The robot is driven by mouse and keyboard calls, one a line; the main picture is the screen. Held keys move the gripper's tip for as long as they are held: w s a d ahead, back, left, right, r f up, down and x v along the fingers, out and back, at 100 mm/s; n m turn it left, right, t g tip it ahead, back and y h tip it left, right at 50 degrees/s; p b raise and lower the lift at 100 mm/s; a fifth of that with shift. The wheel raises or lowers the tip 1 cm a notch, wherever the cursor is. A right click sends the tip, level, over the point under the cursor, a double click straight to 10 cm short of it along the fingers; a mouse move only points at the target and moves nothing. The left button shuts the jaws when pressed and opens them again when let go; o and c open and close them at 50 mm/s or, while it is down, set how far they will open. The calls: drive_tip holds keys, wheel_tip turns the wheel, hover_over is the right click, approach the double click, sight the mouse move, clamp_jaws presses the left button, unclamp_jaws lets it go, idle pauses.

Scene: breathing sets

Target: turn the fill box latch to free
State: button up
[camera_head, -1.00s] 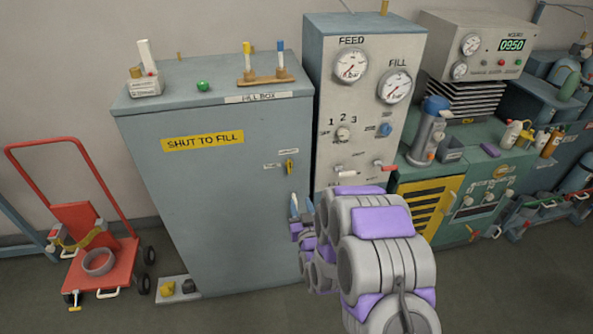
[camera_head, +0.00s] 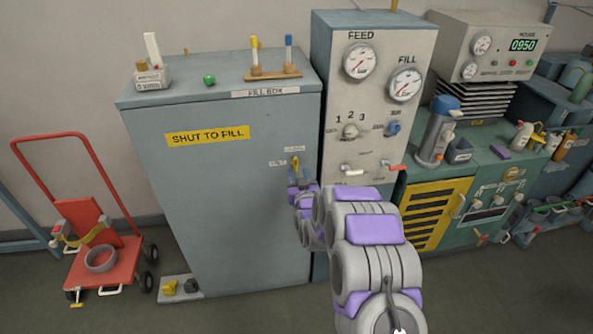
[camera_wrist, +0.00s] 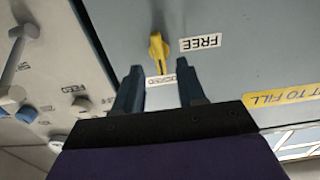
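The fill box (camera_head: 230,200) is a tall grey-blue cabinet with a yellow "SHUT TO FILL" label. Its yellow latch (camera_head: 295,162) is on the right side of the front, and in the wrist view the latch (camera_wrist: 157,52) lies just beyond my fingertips. A "FREE" label (camera_wrist: 201,42) is beside the latch; a second label at the latch's tip is partly hidden by a finger. My gripper (camera_wrist: 158,82) is open, its two fingers apart with nothing between them. In the head view my gripper (camera_head: 300,178) is just below the latch.
The grey gauge panel (camera_head: 372,120) stands close on the right of the fill box. A red hand cart (camera_head: 95,250) stands on the floor at left. A green bench (camera_head: 480,180) is at right.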

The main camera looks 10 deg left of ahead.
sight(296, 165)
drive_tip(key=shift+b+x, duration=0.35)
drive_tip(key=shift+x, duration=1.65)
clamp_jaws()
